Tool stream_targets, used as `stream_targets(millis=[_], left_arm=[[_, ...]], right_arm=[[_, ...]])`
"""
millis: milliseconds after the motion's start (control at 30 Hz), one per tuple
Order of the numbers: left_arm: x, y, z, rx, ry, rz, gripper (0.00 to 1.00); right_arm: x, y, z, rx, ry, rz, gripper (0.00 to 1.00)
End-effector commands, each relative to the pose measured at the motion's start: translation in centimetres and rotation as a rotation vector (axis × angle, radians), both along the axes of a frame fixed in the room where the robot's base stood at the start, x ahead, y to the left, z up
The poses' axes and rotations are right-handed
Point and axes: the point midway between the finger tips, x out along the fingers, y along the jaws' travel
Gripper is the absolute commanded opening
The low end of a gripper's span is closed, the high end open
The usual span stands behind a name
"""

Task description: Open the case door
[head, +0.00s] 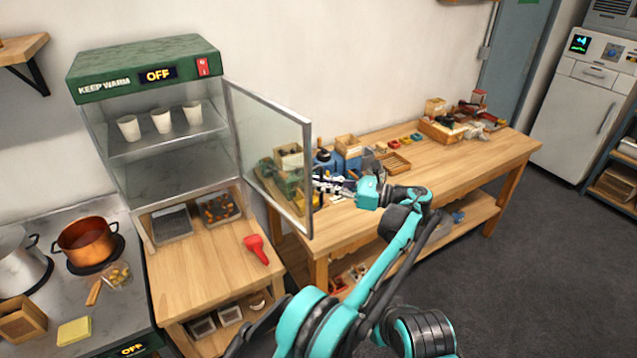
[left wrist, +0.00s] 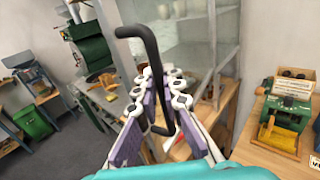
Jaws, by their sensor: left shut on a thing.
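The green-topped warming case (head: 140,70) stands at the left in the head view, with its display reading OFF. Its framed glass door (head: 270,150) is swung wide open to the right, so the case front is uncovered. The black door handle (left wrist: 150,50) shows in the left wrist view, running down between the fingers. My left gripper (head: 325,185) is at the door's outer edge, shut on this handle; it also shows in the left wrist view (left wrist: 165,88). The grip is partly hidden by the fingers. My right gripper is not in view.
White paper cups (head: 161,120) stand on the case's shelf. A red scoop (head: 257,249) lies on the wooden counter (head: 190,275) below. A copper pot (head: 84,240) sits at the left. A cluttered wooden workbench (head: 450,165) stands behind my arm; open floor lies at the right.

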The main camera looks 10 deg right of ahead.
Motion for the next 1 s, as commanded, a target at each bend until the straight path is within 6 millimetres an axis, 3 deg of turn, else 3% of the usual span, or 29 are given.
stream_targets(millis=[433,500,533,867,1000], left_arm=[[0.0,0.0,-0.1,-0.001,0.002,0.005,0.0],[0.1,0.0,-0.1,-0.001,0.002,0.005,0.23],[0.1,0.0,-0.1,-0.001,0.002,0.005,0.3],[0.0,0.0,0.1,-0.001,0.0,0.005,0.3],[0.1,-0.1,1.6,-0.001,0.0,0.005,0.3]], right_arm=[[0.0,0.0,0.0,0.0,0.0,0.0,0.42],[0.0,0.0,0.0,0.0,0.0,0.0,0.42],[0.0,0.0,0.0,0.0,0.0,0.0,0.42],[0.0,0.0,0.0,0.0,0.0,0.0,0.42],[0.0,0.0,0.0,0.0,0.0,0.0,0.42]])
